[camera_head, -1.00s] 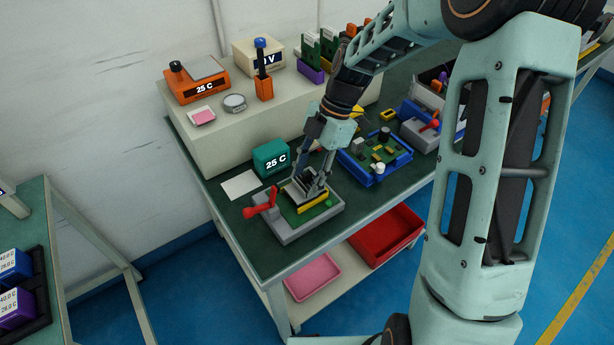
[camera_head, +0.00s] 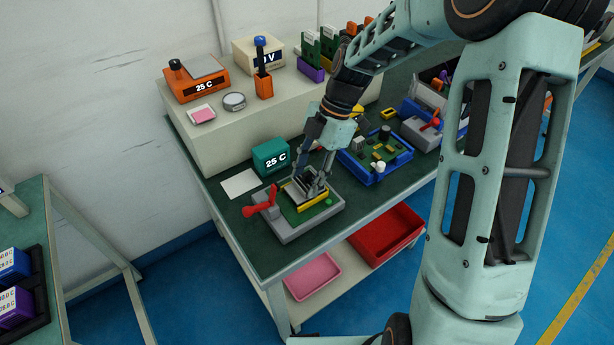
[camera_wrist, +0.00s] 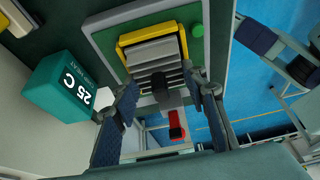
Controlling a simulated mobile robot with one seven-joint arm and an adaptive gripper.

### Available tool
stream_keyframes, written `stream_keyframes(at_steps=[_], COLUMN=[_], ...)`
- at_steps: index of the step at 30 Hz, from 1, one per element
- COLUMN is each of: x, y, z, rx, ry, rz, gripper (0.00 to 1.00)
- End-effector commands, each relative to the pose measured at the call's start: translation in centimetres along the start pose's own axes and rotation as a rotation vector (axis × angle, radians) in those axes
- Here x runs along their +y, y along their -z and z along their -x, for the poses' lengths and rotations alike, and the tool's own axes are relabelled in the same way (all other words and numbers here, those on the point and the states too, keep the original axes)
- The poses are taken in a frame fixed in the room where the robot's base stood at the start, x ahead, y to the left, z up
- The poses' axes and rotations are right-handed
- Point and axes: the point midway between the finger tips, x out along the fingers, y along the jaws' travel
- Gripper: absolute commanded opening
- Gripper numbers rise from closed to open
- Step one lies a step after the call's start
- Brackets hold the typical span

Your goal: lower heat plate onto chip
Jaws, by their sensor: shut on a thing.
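The heat plate (camera_wrist: 152,52) shows as a silver, ribbed slab over the yellow frame of the grey test fixture (camera_head: 288,234). A dark knob (camera_wrist: 158,82) stands at its near edge in the wrist view. My gripper (camera_wrist: 162,88) is closed on this part of the heat plate, with one finger on each side of it. In the head view my gripper (camera_head: 314,189) is low over the right side of the yellow frame. The chip is hidden beneath the plate. I cannot tell whether the plate touches it.
The teal 25 C box (camera_head: 271,157) stands close behind. A blue tray with a circuit board (camera_head: 358,170) lies to the right. A white card (camera_head: 240,184) lies at left.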

Motion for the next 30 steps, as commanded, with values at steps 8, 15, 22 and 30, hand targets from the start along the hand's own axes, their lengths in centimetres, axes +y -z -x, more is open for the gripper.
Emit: stream_keyframes(at_steps=[8, 15, 22, 30], x=[0.01, 0.00, 0.00, 0.00], y=[-0.02, -0.19, -0.18, -0.18], z=[-0.03, -0.35, -0.34, -0.34], rx=[0.000, 0.000, 0.000, 0.000], ry=[0.000, 0.000, 0.000, 0.000], rz=[0.000, 0.000, 0.000, 0.000], gripper=[0.07, 0.07, 0.07, 0.57])
